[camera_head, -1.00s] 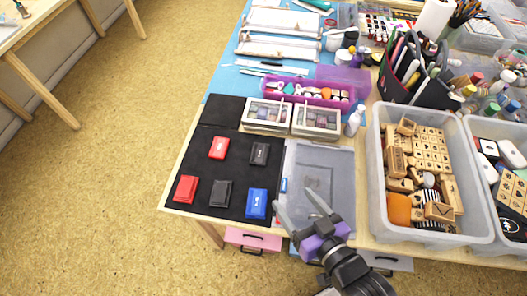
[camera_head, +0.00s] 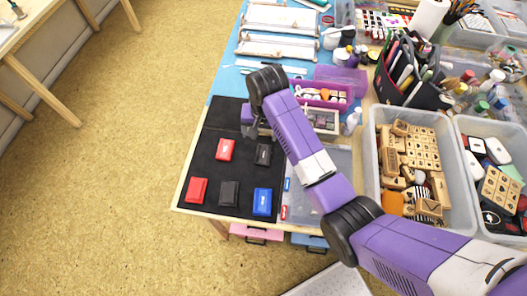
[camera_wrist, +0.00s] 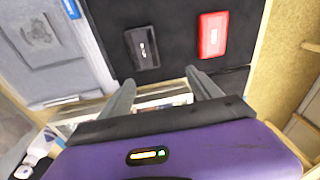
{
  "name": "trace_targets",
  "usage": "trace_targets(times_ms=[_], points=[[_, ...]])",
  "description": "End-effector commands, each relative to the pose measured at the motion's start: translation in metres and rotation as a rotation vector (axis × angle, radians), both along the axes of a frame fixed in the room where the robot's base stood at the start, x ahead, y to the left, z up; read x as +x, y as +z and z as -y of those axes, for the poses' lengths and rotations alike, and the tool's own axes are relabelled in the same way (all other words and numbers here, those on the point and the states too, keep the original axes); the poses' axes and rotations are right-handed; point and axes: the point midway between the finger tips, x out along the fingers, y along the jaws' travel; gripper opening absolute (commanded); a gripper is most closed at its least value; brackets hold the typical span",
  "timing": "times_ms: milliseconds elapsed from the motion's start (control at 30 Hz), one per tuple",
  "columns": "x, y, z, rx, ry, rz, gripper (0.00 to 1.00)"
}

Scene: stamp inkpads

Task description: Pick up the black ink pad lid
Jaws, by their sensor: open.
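A small black ink pad piece with a pale label (camera_head: 264,154) lies on the black mat (camera_head: 208,165); it also shows in the wrist view (camera_wrist: 142,48). A plain dark grey block (camera_head: 229,193) lies nearer the mat's front edge. I cannot tell for certain which of the two is the lid. My gripper (camera_wrist: 161,79) is open and empty. In the wrist view its fingers point toward the labelled black piece, which lies just beyond the fingertips, apart from them. In the head view my arm partly hides the gripper, just behind that piece.
Red pieces (camera_head: 225,149) (camera_head: 196,190) and a blue one (camera_head: 262,202) lie close by on the mat. A clear flat case (camera_head: 334,162) is to the right. Behind are a boxed stamp set (camera_head: 325,122) and a purple tray (camera_head: 337,103). A bin of wooden stamps (camera_head: 381,133) stands farther right.

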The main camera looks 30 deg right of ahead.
Motion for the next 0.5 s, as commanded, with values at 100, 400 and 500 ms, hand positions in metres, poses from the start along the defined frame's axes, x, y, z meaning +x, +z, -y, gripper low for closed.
trace_targets(times_ms=[100,400,500], points=[[-0.007,0.011,0.004,-0.005,-0.037,-0.1,0.73],[-0.014,-0.006,0.007,-0.009,-0.056,-0.154,0.73],[-0.014,-0.015,0.007,-0.009,-0.055,-0.153,0.73]])
